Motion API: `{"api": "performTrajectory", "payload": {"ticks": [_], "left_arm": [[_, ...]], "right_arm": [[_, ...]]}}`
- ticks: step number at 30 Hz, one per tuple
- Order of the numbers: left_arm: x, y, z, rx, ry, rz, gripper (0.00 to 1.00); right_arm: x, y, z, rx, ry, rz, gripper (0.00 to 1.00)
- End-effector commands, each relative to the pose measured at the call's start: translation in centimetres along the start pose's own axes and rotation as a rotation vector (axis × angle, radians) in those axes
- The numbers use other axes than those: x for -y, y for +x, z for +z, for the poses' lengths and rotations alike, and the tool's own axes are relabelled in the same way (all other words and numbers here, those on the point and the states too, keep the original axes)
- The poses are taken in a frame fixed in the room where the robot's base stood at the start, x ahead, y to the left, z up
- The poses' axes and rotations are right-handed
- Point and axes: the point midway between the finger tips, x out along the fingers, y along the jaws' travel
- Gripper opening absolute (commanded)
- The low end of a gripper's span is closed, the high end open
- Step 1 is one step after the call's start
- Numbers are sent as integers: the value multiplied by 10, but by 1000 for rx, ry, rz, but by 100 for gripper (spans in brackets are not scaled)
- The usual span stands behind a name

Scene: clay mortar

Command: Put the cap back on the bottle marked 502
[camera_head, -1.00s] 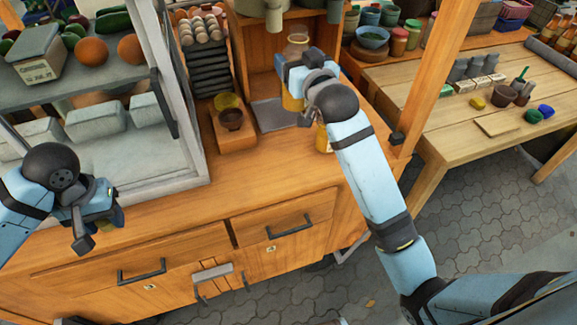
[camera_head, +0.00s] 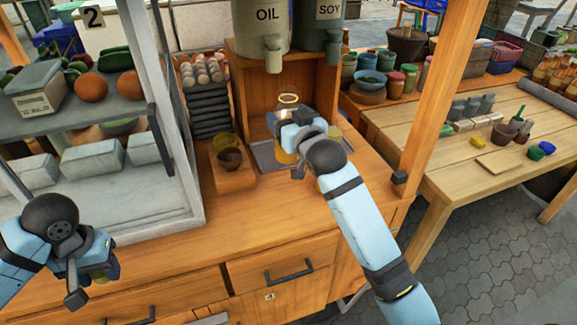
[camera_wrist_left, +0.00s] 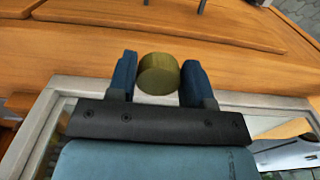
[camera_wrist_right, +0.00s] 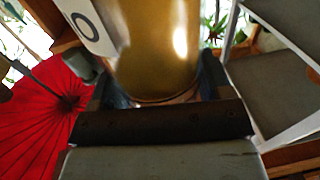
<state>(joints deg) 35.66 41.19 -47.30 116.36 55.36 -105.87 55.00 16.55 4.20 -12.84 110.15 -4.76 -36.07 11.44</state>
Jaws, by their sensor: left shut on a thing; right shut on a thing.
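The bottle (camera_head: 287,157), clear with amber contents, is upright in my right gripper (camera_head: 290,128), in front of the wooden cubby. Its open rim (camera_head: 288,98) shows above the fingers with no cap on it. In the right wrist view the golden bottle (camera_wrist_right: 155,45) fills the space between the fingers; only a "0" shows on its white label (camera_wrist_right: 88,22). My left gripper (camera_wrist_left: 158,80) is shut on a round olive-yellow cap (camera_wrist_left: 158,74), held out over the front of the counter at the far left, well apart from the bottle.
A grey tray (camera_head: 262,157) lies on the counter under the bottle. A wooden box with small bowls (camera_head: 232,178) stands left of it. A post (camera_head: 428,95) stands at right. The front counter is clear.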

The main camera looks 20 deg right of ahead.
Motion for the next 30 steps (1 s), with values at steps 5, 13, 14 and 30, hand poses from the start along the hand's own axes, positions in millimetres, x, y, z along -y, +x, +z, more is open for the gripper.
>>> {"api": "performTrajectory", "payload": {"ticks": [5,13,14,30], "left_arm": [[0,8,0,0,0,0,25],[0,11,0,0,0,0,25],[0,11,0,0,0,0,25],[0,16,0,0,0,0,25]], "right_arm": [[0,0,49,2,0,0,30],[0,0,80,-3,-1,0,30],[0,0,81,-3,-1,0,30],[0,0,113,0,0,0,30]]}}
